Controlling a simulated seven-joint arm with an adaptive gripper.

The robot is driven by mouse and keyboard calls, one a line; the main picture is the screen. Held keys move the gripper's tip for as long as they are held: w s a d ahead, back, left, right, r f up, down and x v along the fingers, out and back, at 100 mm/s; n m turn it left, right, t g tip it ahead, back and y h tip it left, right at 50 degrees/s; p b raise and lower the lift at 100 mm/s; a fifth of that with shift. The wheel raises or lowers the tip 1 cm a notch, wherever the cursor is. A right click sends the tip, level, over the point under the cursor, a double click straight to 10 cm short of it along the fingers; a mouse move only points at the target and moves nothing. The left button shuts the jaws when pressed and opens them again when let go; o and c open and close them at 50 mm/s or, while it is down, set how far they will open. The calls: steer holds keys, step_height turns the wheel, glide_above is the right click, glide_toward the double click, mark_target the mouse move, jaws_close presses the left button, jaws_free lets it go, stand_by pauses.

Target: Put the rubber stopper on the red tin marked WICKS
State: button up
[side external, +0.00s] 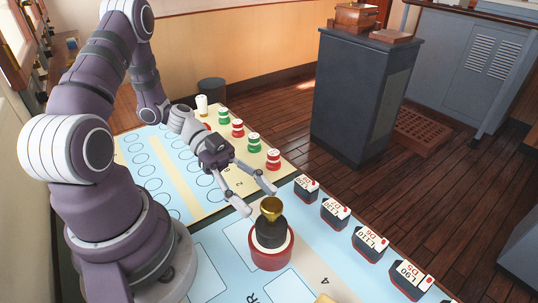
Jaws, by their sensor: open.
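A red tin (272,260) with a pale rim stands on the light-blue chart top in the lower middle; no WICKS lettering is readable on it. A dark, round piece that looks like the rubber stopper (270,234) sits upright on the tin, inside its rim as seen from here. A brass, flared piece (271,208) tops the dark piece; I cannot tell if it is a separate thing. My gripper (258,198) is open, its fingers apart just behind and left of the brass top. Nothing shows between the fingers.
Several dark blocks with white labels (335,213) line the chart's right edge. Red and green round pieces (254,143) and a white piece (202,105) stand on the cream board behind. A dark cabinet (362,100) stands on the floor beyond. Blue chart left of the tin is clear.

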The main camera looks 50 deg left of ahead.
steer(key=s+a+r+n+t+y, duration=0.1)
steer(key=a+r+n+y, duration=0.4)
steer(key=r+n+y, duration=0.6)
steer(key=n+t+y, duration=0.1)
steer(key=n+y, duration=0.2)
steer(key=n, duration=0.1)
steer(key=shift+s+a+n+t, duration=0.2)
steer(key=shift+n+t, duration=0.2)
steer(key=shift+o, duration=0.3)
steer(key=shift+r, duration=0.1)
